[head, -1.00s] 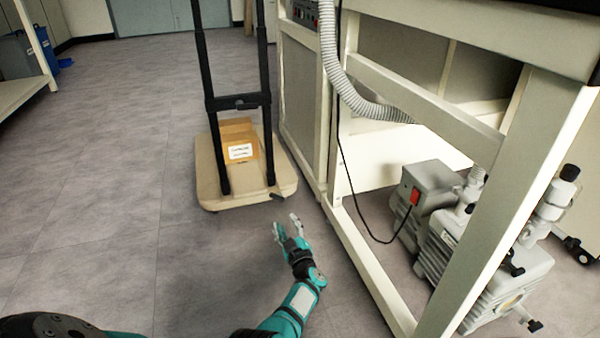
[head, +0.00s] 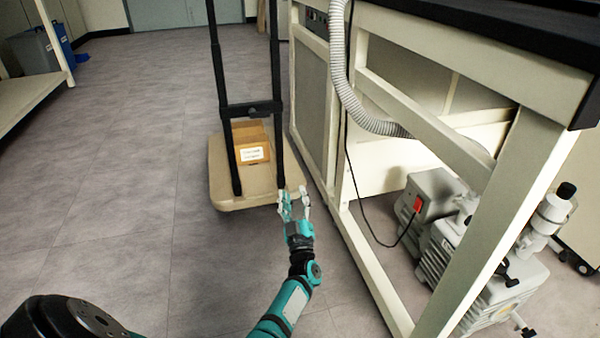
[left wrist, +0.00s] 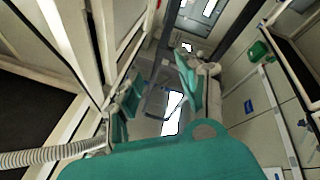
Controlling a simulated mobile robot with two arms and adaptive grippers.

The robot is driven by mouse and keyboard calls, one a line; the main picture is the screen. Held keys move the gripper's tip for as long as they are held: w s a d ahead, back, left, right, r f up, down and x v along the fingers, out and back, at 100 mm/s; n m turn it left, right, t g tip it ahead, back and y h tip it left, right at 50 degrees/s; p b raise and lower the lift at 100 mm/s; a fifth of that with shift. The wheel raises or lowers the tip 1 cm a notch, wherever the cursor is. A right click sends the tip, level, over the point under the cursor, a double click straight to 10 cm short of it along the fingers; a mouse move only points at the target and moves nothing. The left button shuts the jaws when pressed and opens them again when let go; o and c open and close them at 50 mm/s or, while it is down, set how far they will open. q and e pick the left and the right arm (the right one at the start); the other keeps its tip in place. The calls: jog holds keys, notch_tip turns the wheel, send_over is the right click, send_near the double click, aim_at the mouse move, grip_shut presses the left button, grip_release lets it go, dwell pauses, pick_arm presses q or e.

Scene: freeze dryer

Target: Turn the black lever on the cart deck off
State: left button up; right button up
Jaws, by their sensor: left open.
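The cart has a beige deck (head: 232,200) and a tall black handle frame (head: 222,90), and stands left of the bench frame. The black lever at the deck's front right corner is hidden behind my left gripper in the head view, and I cannot make it out in the left wrist view. My left gripper (head: 293,200) is open and empty, its fingers at that corner. Whether it touches the deck or lever I cannot tell. Its two teal fingers stand apart in the left wrist view (left wrist: 157,92). My right gripper is not in view.
A cardboard box (head: 250,138) sits on the deck. A cream bench frame (head: 375,265) stands close on the right, with a grey pump (head: 432,190) and a ribbed hose (head: 345,80).

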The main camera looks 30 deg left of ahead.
pick_arm(q)
jog(key=s+d+r+m+t+p, duration=0.1)
jog(key=d+r+t, duration=0.1)
jog(key=r, duration=0.3)
jog(key=s+d+r+m+t+p, duration=0.1)
jog(key=r, duration=0.4)
jog(key=shift+s+d+t+h+p, duration=0.3)
jog(key=shift+d+t+h+p, duration=0.05)
jog(key=shift+d+t+h, duration=0.05)
